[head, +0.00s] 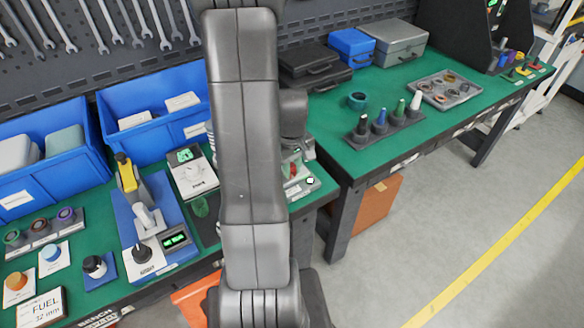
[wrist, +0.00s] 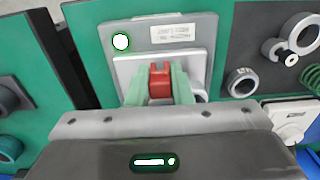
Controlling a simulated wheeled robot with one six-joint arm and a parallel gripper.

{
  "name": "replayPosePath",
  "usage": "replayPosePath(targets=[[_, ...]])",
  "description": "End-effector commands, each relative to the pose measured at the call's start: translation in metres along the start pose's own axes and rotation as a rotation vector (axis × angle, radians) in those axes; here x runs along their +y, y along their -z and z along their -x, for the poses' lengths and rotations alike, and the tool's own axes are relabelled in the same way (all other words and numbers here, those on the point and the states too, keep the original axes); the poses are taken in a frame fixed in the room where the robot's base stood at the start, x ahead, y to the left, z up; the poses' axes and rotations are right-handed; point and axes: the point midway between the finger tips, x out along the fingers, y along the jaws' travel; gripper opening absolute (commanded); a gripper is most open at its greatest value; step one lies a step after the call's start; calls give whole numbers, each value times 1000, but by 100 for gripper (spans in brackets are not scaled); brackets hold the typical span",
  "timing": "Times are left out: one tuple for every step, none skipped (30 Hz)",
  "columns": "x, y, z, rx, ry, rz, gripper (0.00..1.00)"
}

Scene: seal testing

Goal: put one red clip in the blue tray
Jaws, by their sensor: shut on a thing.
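In the wrist view, the green fingertips of my gripper (wrist: 159,88) are shut on a small red piece, which looks like a red clip (wrist: 160,79). The clip is in front of a light grey plate on a grey fixture (wrist: 186,57); I cannot tell whether it touches the plate. In the head view my arm hides most of this spot, with a little red and green showing just right of it. Two blue open bins (head: 108,155) stand at the left with grey and white items in them. No separate blue tray is clear.
A tester on a blue base (head: 186,258) and a white dial device (head: 191,174) stand left of my arm. The right bench holds a peg rack (head: 385,136), a grey parts tray (head: 446,93) and cases (head: 398,42). In the wrist view, a spring (wrist: 298,32) and rings lie right.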

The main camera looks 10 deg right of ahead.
Motion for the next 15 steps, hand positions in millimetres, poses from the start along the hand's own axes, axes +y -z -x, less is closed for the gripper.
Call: replayPosePath(targets=[[0, 0, 4, 1, -1, 0, 0], [0, 0, 5, 1, -1, 0, 0], [0, 0, 6, 1, -1, 0, 0], [0, 0, 8, 1, -1, 0, 0], [0, 0, 8, 1, -1, 0, 0], [0, 0, 10, 1, -1, 0, 0], [0, 0, 11, 1, -1, 0, 0], [0, 0, 12, 1, -1, 0, 0], [0, 0, 13, 1, -1, 0, 0], [0, 0, 14, 1, -1, 0, 0], [0, 0, 15, 1, -1, 0, 0], [0, 0, 17, 1, -1, 0, 0], [0, 0, 18, 1, -1, 0, 0], [0, 0, 19, 1, -1, 0, 0], [0, 0, 20, 1, -1, 0, 0]])
